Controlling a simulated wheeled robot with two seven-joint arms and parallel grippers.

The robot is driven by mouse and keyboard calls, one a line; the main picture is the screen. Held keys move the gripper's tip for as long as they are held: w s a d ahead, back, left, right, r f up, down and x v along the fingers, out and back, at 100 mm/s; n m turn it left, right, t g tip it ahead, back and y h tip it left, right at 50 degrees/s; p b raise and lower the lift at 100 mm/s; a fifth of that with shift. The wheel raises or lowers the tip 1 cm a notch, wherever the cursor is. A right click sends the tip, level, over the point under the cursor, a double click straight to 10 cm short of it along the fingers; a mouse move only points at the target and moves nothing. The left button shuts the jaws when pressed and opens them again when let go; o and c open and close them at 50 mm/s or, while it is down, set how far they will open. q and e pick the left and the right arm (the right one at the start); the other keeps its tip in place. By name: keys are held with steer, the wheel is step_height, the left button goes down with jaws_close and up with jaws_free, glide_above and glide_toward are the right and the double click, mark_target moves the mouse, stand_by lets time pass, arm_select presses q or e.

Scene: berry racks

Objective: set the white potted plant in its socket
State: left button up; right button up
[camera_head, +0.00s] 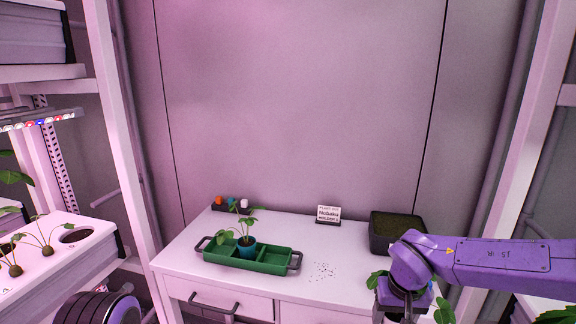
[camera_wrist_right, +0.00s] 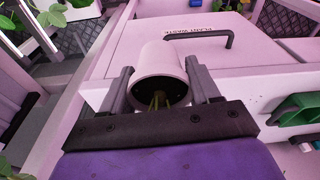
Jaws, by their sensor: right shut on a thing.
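The white pot (camera_wrist_right: 161,66) is between the two fingers of my right gripper (camera_wrist_right: 160,75), which is shut on it. The pot's dark opening, with greenish stems inside, faces the wrist camera. In the head view my right gripper is at the lower right, mostly hidden by my purple wrist, with green leaves (camera_head: 443,311) around it. An empty round socket (camera_head: 76,236) shows in the white rack (camera_head: 62,257) at the left, far from my right gripper. My left gripper is not in view.
A white table (camera_head: 190,262) holds a green divided tray (camera_head: 279,266) with a teal-potted plant (camera_head: 246,246), a small sign (camera_head: 328,215) and a black soil box (camera_head: 393,230). Dark specks lie right of the tray. Rack posts stand on both sides. Seedlings (camera_head: 47,246) occupy the left rack.

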steer(key=shift+n, duration=0.8)
steer(key=s+a+f, duration=0.2)
steer(key=s+f, duration=0.1)
steer(key=shift+a, duration=0.3)
steer(key=shift+f, duration=0.1)
steer(key=shift+a, duration=0.1)
